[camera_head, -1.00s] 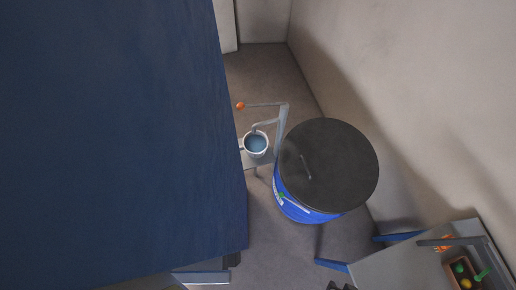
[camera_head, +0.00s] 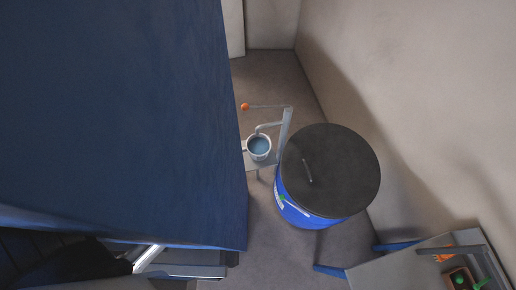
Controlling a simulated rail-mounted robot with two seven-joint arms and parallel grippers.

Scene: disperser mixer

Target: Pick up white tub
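A small round white tub (camera_head: 259,154), with a grey-blue inside, stands upright on a small grey stand (camera_head: 264,164) near the middle of the head view. I cannot tell whether it holds liquid or is empty. A grey bent post (camera_head: 286,126) rises beside it, with an arm reaching over toward the tub and a thin rod ending in an orange ball (camera_head: 245,107). Neither of my grippers shows in the view, and nothing touches the tub that I can see.
A large dark blue panel (camera_head: 110,110) fills the left, close to the tub. A blue drum with a dark lid (camera_head: 330,170) stands right of the tub. A grey table (camera_head: 400,266) with a brown box is at lower right. Grey and dark parts (camera_head: 180,262) show at lower left.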

